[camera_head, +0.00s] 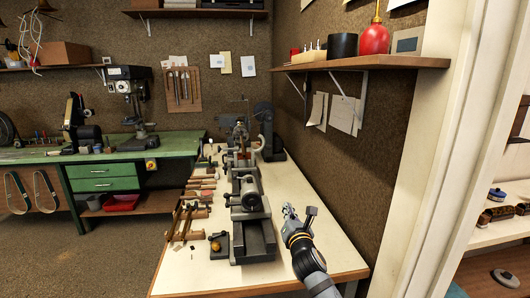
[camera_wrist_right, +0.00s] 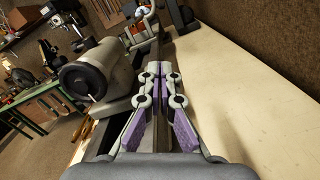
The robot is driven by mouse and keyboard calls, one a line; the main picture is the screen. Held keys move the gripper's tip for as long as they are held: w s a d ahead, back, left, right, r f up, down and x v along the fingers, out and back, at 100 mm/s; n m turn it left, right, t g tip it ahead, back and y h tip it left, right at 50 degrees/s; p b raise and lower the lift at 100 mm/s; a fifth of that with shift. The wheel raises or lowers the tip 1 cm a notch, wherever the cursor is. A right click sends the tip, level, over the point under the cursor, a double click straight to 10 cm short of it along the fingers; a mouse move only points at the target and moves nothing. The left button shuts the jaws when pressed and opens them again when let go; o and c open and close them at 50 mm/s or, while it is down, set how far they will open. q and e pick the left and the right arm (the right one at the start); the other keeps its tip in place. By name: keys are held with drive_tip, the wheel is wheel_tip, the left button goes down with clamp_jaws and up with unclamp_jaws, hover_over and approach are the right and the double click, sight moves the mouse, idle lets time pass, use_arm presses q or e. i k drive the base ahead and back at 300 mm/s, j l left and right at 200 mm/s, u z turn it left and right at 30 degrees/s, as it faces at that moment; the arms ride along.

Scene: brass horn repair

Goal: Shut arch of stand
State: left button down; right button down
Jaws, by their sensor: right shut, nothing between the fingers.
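My right gripper (camera_head: 289,211) is in the head view above the white bench, to the right of the grey lathe (camera_head: 252,240). It is shut and empty; its closed fingers (camera_wrist_right: 160,72) point away along the lathe in the right wrist view. Farther along the lathe is a small stand-like part (camera_head: 242,153) with reddish-orange and a pale curved piece (camera_head: 260,144) on its right. It also shows at the top of the right wrist view (camera_wrist_right: 140,30), beyond my fingertips and apart from them. It is too small to tell how its arch stands. My left gripper is not seen.
The white bench (camera_head: 310,255) is clear to the right of the lathe. Wooden-handled tools (camera_head: 190,215) lie on its left. A wall shelf (camera_head: 370,63) hangs above the right side. A green workbench (camera_head: 100,155) stands at the back left.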

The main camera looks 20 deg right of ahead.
sight(269, 147)
drive_tip(key=i+l, duration=0.15)
drive_tip(key=i, duration=0.25)
drive_tip(key=i+l, duration=0.2)
drive_tip(key=i, duration=0.25)
drive_tip(key=i+l, duration=0.15)
drive_tip(key=i, duration=0.25)
